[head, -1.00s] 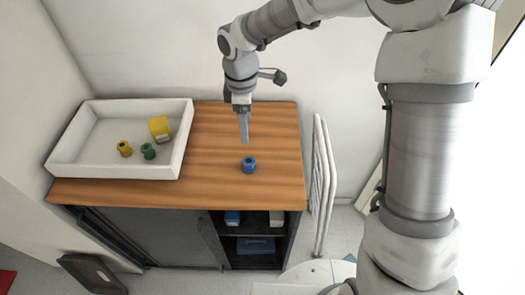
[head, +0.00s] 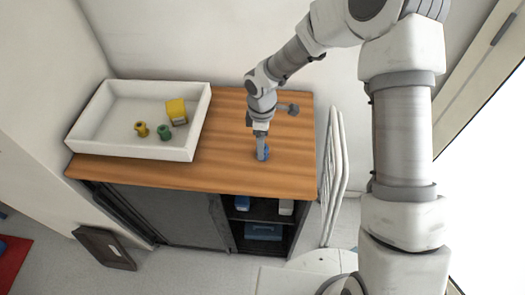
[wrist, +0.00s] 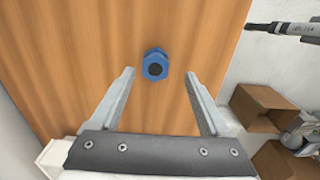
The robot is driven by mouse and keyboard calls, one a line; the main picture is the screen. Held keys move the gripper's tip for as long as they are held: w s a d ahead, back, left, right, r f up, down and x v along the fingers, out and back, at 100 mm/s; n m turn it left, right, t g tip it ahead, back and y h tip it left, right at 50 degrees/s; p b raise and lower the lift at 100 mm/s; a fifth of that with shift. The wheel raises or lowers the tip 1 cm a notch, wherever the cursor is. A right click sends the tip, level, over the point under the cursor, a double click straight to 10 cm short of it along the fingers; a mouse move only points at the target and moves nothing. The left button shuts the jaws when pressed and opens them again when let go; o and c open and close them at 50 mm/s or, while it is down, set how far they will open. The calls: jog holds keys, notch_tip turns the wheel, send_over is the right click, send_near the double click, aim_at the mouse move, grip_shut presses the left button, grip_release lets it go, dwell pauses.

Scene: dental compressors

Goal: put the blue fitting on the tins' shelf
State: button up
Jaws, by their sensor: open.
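The blue fitting (head: 267,152) stands on the wooden top of the cabinet, right of the white tray. In the wrist view the fitting (wrist: 155,65) shows just beyond and between the fingertips, with wood visible around it. My gripper (head: 262,156) is pointing down at the fitting, open and empty; its fingers partly hide the fitting in the head view. Below the top, the cabinet's open right part has an upper shelf (head: 264,217) with a blue tin (head: 242,203) at left and a white tin (head: 286,207) at right.
The white tray (head: 130,151) holds a yellow fitting (head: 141,129), a green fitting (head: 164,132) and a yellow box (head: 177,112). A blue case (head: 263,231) sits below the shelf. A sliding door (head: 170,220) covers the cabinet's left. A white rack (head: 332,155) stands at right.

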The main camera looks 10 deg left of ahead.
jog(key=shift+w+f+p, duration=0.2)
jog(key=shift+f+p, duration=0.05)
jog(key=shift+f, duration=0.95)
jog(key=shift+w+f+p, duration=0.15)
jog(key=shift+f+p, duration=0.05)
jog(key=shift+f, duration=0.95)
grip_shut()
